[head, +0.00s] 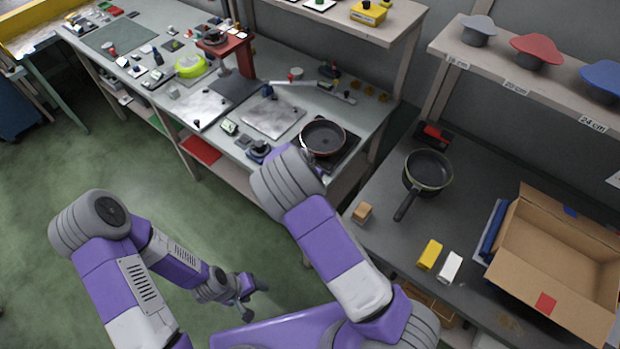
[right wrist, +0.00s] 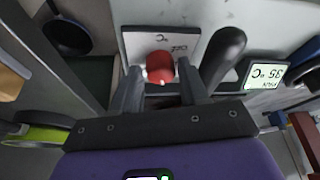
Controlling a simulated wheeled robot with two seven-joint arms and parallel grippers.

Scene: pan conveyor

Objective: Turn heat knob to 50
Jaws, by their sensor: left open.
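In the right wrist view a red knob (right wrist: 160,68) stands in front of a pale plate (right wrist: 158,42) with upside-down markings, one of them °C. My right gripper (right wrist: 161,80) has its two fingers on either side of the red knob, with a narrow gap showing at each side. In the head view the right gripper is hidden behind my arm. A small lit display (right wrist: 267,73) right of the knob shows a °C reading, upside down and hard to read. My left gripper (head: 250,297) is open and empty, low above the green floor.
A rounded black handle-like shape (right wrist: 225,58) stands close beside the right finger. In the head view a dark pan (head: 323,138) sits at the workbench's right end. Another pan (head: 428,172) and an open cardboard box (head: 560,235) are on the right-hand table.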

